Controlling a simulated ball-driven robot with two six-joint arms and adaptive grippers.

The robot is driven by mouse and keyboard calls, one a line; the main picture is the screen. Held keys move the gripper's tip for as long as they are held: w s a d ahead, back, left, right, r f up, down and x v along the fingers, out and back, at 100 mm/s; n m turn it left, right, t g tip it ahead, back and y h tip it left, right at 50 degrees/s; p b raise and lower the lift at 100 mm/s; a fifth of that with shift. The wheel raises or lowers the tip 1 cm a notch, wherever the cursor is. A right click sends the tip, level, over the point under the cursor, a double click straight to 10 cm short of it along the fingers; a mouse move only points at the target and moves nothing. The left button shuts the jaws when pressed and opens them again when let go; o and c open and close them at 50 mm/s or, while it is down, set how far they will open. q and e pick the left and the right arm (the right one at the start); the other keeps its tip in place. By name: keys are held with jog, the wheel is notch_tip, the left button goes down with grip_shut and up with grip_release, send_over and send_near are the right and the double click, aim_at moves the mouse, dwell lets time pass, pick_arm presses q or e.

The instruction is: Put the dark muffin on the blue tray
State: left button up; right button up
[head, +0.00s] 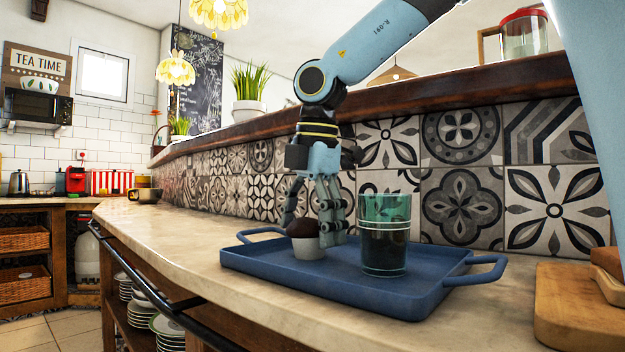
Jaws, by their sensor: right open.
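The blue tray (425,300) lies on the pale countertop, with a handle at each end. The dark muffin (305,238), in a pale cup, is upright over the left part of the tray and appears to rest on it. My right gripper (318,235) comes down from above, open, with its fingers just behind and beside the muffin. Whether any finger touches the muffin is hard to tell. A green-tinted glass (386,235) with dark contents stands on the tray to the right of the fingers. My left gripper is not in view.
A wooden board (580,310) lies at the right end of the counter. A tiled wall (465,205) with a dark wooden ledge (450,91) rises behind the tray. A mug (145,194) stands far left. The counter (190,235) left of the tray is clear.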

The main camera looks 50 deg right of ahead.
jog(key=r, duration=0.3)
jog(key=s+r+p, duration=0.1)
jog(key=r, duration=0.3)
jog(key=r+p, duration=0.1)
jog(key=r, duration=0.2)
jog(key=shift+s+a+r, duration=0.15)
jog(key=shift+s, duration=0.1)
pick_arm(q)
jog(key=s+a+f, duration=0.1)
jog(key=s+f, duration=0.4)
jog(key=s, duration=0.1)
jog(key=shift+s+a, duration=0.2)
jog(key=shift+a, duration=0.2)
pick_arm(e)
jog(key=shift+r, duration=0.15)
